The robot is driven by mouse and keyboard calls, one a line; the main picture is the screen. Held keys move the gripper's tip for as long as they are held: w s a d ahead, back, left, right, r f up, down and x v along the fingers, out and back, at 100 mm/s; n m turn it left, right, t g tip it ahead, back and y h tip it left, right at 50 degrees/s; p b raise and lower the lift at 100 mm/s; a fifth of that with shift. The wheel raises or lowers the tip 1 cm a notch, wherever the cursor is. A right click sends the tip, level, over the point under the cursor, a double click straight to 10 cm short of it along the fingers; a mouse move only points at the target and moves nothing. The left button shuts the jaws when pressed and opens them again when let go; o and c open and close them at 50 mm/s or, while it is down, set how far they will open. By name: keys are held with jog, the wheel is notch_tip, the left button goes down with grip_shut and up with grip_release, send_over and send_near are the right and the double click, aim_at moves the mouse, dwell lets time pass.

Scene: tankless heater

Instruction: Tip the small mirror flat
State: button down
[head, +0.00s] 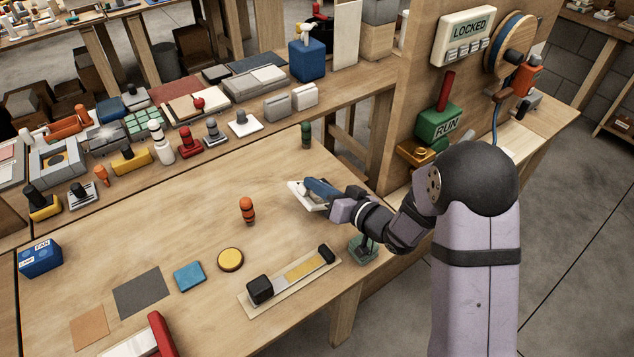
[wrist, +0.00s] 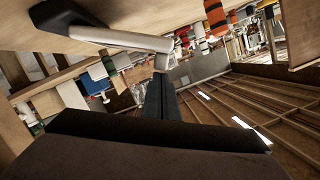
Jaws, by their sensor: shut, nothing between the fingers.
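A small piece with a pale base (head: 302,197) and a dark blue upper part (head: 320,188) stands on the bench right of the middle in the head view. I take it for the small mirror, but its tilt is not clear. My gripper (head: 336,204) is right beside it on its right, low over the bench; touching or apart I cannot tell. In the wrist view, my gripper (wrist: 160,82) shows as dark fingers closed together with nothing between them. A pale bar (wrist: 120,38) with a dark end lies just beyond the fingertips there.
An orange-and-black striped peg (head: 247,210) stands to the left, and a green peg (head: 306,135) behind. A board with a black block (head: 262,289) lies in front. A small green stand (head: 363,248) is under my forearm. Bench between these is clear.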

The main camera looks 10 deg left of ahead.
jog(key=shift+f, duration=0.1)
jog(key=s+a+f+n+b, duration=0.1)
jog(key=b, duration=0.1)
jog(key=s+a+f+n+b, duration=0.1)
jog(key=b, duration=0.1)
jog(key=shift+f+h, duration=0.3)
jog(key=shift+h, duration=0.1)
jog(key=shift+s+a+f+t+b, duration=0.15)
jog(key=shift+s+a+f+b, duration=0.15)
jog(key=shift+f+b, duration=0.35)
jog(key=shift+s+a+f+t+b, duration=0.15)
jog(key=shift+s+a+f+b, duration=0.1)
jog(key=shift+f+b, duration=0.35)
jog(key=shift+r, duration=0.15)
jog(key=shift+r+p, duration=0.55)
jog(key=shift+r, duration=0.05)
notch_tip(320, 180, up, 4)
jog(key=p, duration=0.7)
send_near(303, 195)
jog(key=shift+s+a+r, duration=0.25)
jog(key=shift+a+r, duration=0.2)
jog(key=shift+r, duration=0.15)
jog(key=shift+s+a+r, duration=0.25)
jog(key=shift+a+r, duration=0.15)
jog(key=shift+r, duration=0.25)
